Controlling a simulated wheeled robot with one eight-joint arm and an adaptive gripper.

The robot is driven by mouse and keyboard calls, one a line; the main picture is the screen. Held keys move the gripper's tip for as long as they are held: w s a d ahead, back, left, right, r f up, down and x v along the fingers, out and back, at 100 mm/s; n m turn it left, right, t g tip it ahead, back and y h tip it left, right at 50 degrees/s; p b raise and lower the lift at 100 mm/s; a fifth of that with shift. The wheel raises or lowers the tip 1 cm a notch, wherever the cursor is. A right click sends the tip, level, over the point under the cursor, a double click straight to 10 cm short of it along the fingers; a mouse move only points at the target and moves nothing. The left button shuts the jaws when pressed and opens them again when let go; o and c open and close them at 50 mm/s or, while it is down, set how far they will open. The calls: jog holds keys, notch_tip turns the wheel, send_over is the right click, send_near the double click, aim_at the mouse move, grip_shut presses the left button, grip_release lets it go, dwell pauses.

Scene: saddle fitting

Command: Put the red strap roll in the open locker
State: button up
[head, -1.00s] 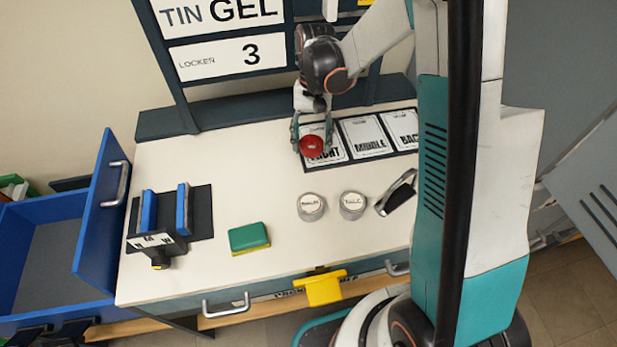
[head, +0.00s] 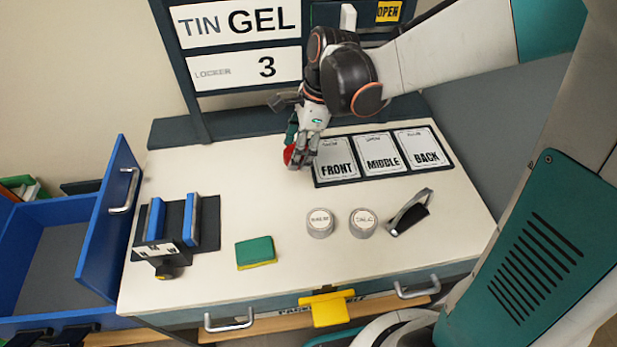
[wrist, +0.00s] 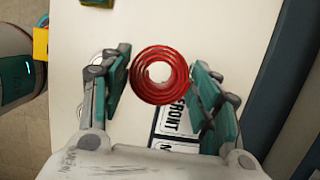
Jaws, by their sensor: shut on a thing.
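The red strap roll (wrist: 139,84) is a coiled ring between the two teal fingers of my gripper (wrist: 160,85) in the wrist view. My gripper (head: 300,153) is shut on it. In the head view the roll (head: 289,155) is partly hidden by the fingers, left of the FRONT card. It appears held above the bench. A yellow OPEN tag (head: 388,11) shows on the dark rack at the top. The locker opening there is mostly cut off by the frame edge and my arm.
The white bench (head: 240,205) holds FRONT, MIDDLE and BACK cards (head: 383,160), two round tins (head: 342,222), a green-yellow sponge (head: 256,252) and a blue-jawed fixture (head: 174,232). A blue drawer (head: 105,225) stands at left.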

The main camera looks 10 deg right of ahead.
aim_at(297, 199)
notch_tip(297, 199, down, 17)
jog(key=b, duration=0.6)
jog(key=shift+w, duration=0.1)
jog(key=shift+f, duration=0.15)
jog(key=o, duration=1.2)
jog(key=shift+o, duration=0.2)
